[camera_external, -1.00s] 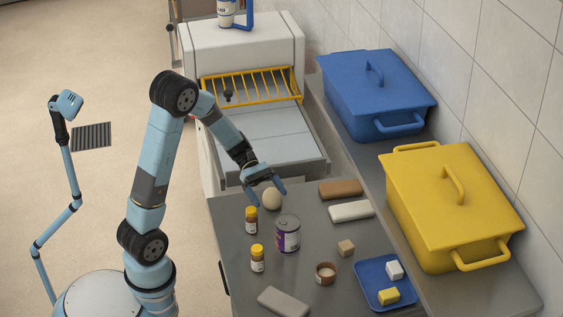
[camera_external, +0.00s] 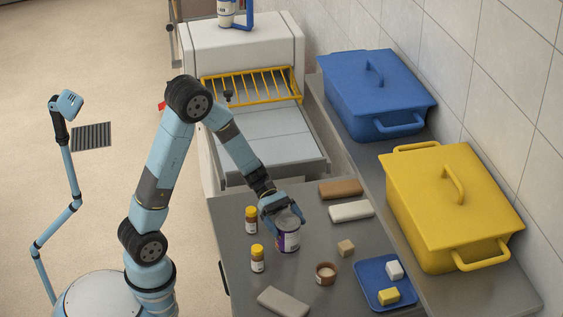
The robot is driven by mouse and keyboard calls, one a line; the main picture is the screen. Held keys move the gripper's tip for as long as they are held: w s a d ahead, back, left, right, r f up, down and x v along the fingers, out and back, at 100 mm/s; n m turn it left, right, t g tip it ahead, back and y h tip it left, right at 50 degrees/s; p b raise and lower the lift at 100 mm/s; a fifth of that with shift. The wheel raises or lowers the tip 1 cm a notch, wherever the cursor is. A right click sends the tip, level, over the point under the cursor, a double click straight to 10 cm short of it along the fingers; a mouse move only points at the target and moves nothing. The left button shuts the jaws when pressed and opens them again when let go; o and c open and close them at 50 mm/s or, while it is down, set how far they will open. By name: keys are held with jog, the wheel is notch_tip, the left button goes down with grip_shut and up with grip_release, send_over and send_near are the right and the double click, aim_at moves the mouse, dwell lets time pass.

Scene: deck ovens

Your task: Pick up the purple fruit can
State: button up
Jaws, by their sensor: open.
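The purple fruit can (camera_external: 288,238) stands upright on the grey worktop, with a purple label and a silver body. My gripper (camera_external: 284,217) is at the top of the can, pointing down, with its fingers apart. One finger is at the can's left upper side and the other is near its right upper rim. I cannot tell whether the fingers touch the can. The gripper hides part of the can's top.
Two small yellow-capped bottles (camera_external: 251,220) (camera_external: 257,258) stand left of the can.

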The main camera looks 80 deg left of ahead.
jog(key=shift+w+d+f, duration=0.15)
jog(key=shift+d+f, duration=0.05)
jog(key=shift+d, duration=0.2)
jog(key=c, duration=1.2)
jog(key=shift+r, duration=0.15)
jog(key=shift+c, duration=0.2)
jog(key=shift+r, duration=0.25)
jog(key=r, duration=0.3)
jog(key=shift+s, duration=0.25)
jog(key=s+r, duration=0.9)
jog(key=s, duration=0.4)
jog(key=shift+s+a+r, duration=0.15)
jog(key=shift+s+a, duration=0.1)
